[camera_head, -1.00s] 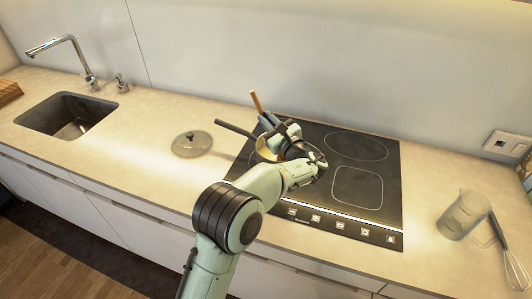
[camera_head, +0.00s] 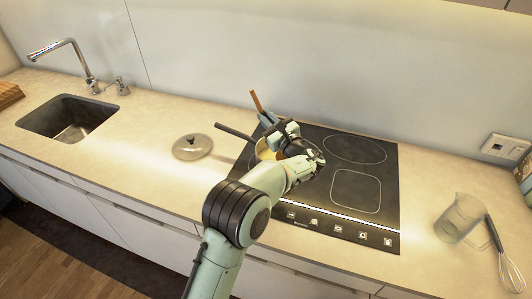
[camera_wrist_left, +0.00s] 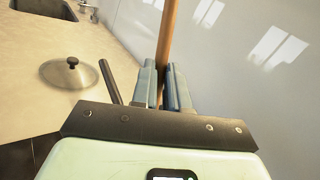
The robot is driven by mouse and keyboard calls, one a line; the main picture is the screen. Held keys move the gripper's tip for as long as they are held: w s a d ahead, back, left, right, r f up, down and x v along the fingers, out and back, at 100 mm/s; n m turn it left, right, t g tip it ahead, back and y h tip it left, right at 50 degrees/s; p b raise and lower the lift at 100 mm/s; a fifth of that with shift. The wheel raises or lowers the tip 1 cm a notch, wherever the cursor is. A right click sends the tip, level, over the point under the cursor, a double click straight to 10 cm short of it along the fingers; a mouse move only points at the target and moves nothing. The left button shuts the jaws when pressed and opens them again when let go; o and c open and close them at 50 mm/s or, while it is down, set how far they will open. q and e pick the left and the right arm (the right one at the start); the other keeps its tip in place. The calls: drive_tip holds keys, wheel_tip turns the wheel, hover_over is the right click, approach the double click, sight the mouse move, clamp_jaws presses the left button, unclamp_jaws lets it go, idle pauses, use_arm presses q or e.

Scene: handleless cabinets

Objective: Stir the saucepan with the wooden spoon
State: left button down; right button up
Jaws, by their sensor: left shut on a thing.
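The saucepan (camera_head: 263,149) stands on the left part of the black hob, mostly hidden behind my left gripper and forearm. Its dark handle (camera_head: 233,132) points to the left and back, and also shows in the left wrist view (camera_wrist_left: 109,80). My left gripper (camera_head: 268,118) is over the pan and shut on the wooden spoon (camera_head: 256,101). The spoon's brown handle sticks up above the fingers, and in the left wrist view it rises between the two blue-grey fingers (camera_wrist_left: 164,85). The spoon's lower end is hidden. My right gripper is not in view.
A round lid (camera_head: 192,147) lies on the counter left of the hob (camera_head: 355,190). The sink (camera_head: 70,118) is at the far left. A clear jug (camera_head: 459,217) and a whisk (camera_head: 510,265) are at the right. The counter between lid and sink is free.

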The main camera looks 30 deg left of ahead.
sight(253, 91)
use_arm(q)
drive_tip(key=shift+a+r+p, duration=0.2)
drive_tip(key=shift+r, duration=0.4)
drive_tip(key=shift+a+r+p, duration=0.15)
drive_tip(key=shift+a+r, duration=0.05)
drive_tip(key=shift+r, duration=0.35)
drive_tip(key=shift+s+a+r+p, duration=0.1)
drive_tip(key=shift+a+r+p, duration=0.25)
drive_tip(key=shift+r, duration=0.55)
drive_tip(key=shift+s+a+r+p, duration=0.1)
drive_tip(key=shift+a+r+p, duration=0.25)
drive_tip(key=shift+r, duration=0.6)
drive_tip(key=shift+s+a+r+p, duration=0.1)
drive_tip(key=shift+a+r+p, duration=0.25)
drive_tip(key=shift+r, duration=0.55)
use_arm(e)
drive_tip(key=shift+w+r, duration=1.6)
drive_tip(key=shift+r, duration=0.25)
use_arm(q)
drive_tip(key=shift+a, duration=0.1)
drive_tip(key=shift+r, duration=0.1)
wheel_tip(253, 91, up, 4)
drive_tip(key=shift+w+f+p, duration=0.1)
drive_tip(key=shift+p, duration=0.55)
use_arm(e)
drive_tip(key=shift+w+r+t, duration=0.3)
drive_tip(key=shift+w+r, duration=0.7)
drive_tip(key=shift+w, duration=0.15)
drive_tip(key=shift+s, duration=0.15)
